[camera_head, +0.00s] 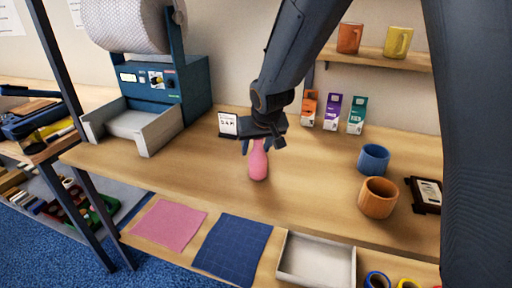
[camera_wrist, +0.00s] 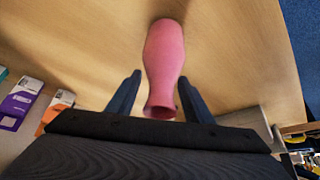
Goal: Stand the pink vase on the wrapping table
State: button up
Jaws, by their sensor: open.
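The pink vase (camera_head: 258,162) stands upright on the wooden wrapping table (camera_head: 315,190), near its middle. In the wrist view the vase (camera_wrist: 164,62) has its neck and mouth between the two fingers, with a visible gap on each side. My gripper (camera_head: 262,145) is open and points down over the top of the vase. In the wrist view both dark fingers of my gripper (camera_wrist: 160,82) are spread apart. The fingers partly hide the vase's neck in the head view.
A blue wrap machine (camera_head: 175,85) with a roll stands at left. A small calendar card (camera_head: 228,124) and several small cartons (camera_head: 332,112) stand behind. A blue mug (camera_head: 373,158), a wooden cup (camera_head: 377,198) and a dark frame (camera_head: 426,193) are at right.

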jog(key=shift+s+r, duration=0.15)
jog(key=shift+r, duration=0.4)
jog(key=v, duration=1.1)
jog(key=s+d+f+m+g, duration=0.1)
jog(key=s+d+f+g, duration=0.1)
jog(key=s+d+f, duration=0.4)
jog(key=s+d+f+m+g+h, duration=0.1)
jog(key=s+d+f+g, duration=0.2)
jog(key=s+d+f, duration=0.4)
jog(key=s+d, duration=0.3)
jog(key=s, duration=0.3)
jog(key=shift+d+f+m+b, duration=0.2)
jog(key=shift+f+m+b, duration=0.1)
jog(key=shift+m, duration=0.1)
